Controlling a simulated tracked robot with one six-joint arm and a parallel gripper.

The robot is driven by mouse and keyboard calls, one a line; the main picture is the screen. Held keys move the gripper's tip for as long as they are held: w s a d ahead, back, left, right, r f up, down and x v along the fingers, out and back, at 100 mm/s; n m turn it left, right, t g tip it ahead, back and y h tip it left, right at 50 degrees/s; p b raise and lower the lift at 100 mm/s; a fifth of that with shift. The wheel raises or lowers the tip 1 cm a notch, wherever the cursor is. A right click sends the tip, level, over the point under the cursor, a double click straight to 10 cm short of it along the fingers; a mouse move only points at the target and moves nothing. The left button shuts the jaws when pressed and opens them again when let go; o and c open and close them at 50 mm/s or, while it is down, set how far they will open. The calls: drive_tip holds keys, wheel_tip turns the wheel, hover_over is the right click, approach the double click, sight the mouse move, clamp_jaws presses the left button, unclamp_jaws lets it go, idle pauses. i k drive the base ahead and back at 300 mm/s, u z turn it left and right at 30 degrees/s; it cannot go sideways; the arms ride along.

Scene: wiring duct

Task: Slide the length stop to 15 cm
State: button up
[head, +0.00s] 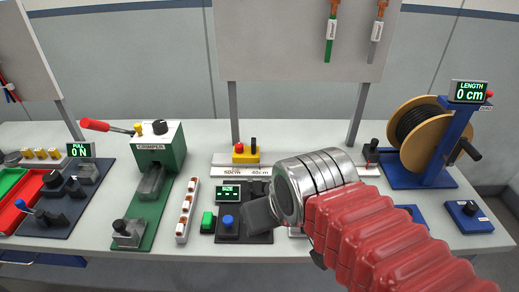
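A yellow block (245,157) with a red button and a black upright knob (253,146) sits on a pale rail (222,160) at the back middle of the bench; it looks like the length stop. Printed marks on the rail are only partly readable; one reads about 50 cm. My arm hides much of the rail to the right. The length display (468,91) on the blue spool stand reads 0 cm. My gripper (258,213) is in front of the rail, nearer the camera and apart from the block. Its dark fingers are largely hidden by my wrist.
A green crimper (158,148), a white strip (187,210) and a size display (229,191) stand to the left. A wire spool (413,133) is at the right. A board (300,40) on two posts rises behind the rail. A black-knobbed device (371,152) stands near the right post.

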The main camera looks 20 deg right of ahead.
sight(251, 154)
drive_tip(key=z, duration=1.15)
drive_tip(key=k, duration=0.6)
drive_tip(key=u, duration=0.75)
drive_tip(key=i, duration=1)
drive_tip(key=z, duration=0.1)
drive_tip(key=k, duration=0.1)
drive_tip(key=u, duration=0.05)
